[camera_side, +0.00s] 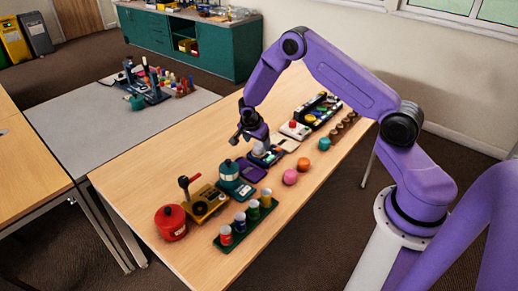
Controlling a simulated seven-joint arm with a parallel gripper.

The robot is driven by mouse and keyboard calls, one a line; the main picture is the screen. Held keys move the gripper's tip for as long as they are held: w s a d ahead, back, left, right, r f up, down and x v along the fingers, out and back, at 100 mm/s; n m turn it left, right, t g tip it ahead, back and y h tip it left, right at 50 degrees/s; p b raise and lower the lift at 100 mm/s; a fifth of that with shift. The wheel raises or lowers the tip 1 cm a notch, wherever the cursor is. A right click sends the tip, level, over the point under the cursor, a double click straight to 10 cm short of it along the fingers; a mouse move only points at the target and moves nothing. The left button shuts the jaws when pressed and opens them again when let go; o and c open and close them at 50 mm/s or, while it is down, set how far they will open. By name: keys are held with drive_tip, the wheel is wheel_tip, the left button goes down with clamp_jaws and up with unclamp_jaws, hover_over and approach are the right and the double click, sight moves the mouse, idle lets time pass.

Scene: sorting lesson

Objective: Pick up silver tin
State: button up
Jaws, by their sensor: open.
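A small silver-grey rounded thing (259,149), which looks like the silver tin, sits on a dark flat base (268,157) near the middle of the table. It is small in view, so its exact shape is hard to tell. My gripper (248,138) is open, pointing down just above and slightly left of it. No object shows between the fingers. I cannot tell whether a finger touches the silver thing.
On the table (165,150), a purple pad (252,170), a teal pot (229,170) and a green rack of tins (246,226) stand in front. Pink (290,177) and orange (303,164) balls lie to the right. A white device (295,130) stands behind.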

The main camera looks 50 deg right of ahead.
sight(258, 145)
drive_tip(key=shift+x, duration=1.95)
drive_tip(key=c, duration=1.2)
drive_tip(key=shift+r, duration=0.15)
